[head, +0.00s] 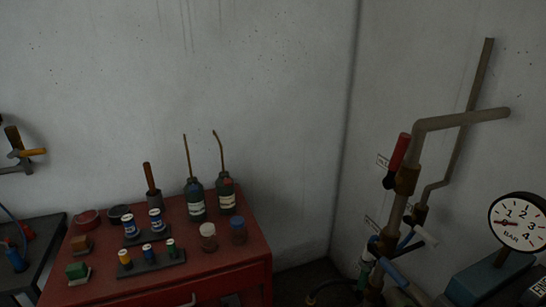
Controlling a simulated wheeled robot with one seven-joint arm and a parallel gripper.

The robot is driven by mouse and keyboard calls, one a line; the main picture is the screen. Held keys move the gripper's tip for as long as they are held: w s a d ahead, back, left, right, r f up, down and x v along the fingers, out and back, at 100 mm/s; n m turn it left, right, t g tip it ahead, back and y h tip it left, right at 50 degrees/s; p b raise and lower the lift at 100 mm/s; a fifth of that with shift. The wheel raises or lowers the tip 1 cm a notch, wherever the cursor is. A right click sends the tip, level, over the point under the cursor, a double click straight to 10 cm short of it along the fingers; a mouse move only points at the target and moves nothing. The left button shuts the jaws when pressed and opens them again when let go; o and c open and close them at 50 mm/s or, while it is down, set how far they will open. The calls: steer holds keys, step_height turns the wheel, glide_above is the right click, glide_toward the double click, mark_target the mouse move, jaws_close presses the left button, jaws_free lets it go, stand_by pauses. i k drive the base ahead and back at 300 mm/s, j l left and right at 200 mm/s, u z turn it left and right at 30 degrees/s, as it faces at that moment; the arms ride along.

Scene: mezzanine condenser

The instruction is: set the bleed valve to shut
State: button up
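Pipework with several valve levers stands at the right, by the wall. A red lever (399,152) sits at a brass valve body (407,180) on the upper pipe and points up, roughly along the pipe. The wall labels (382,161) are too small to read, so I cannot tell which is the bleed valve. The lower valves overlap and are partly cut off by the frame. My gripper is not in view.
A round gauge (518,222) marked BAR stands on a teal body (478,280) at the lower right, close to the valves. A red cabinet (225,268) at the left carries oil cans, spools and jars. A dark bench (42,257) is at the far left.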

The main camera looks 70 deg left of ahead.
mark_target(404, 139)
steer(key=u, duration=2)
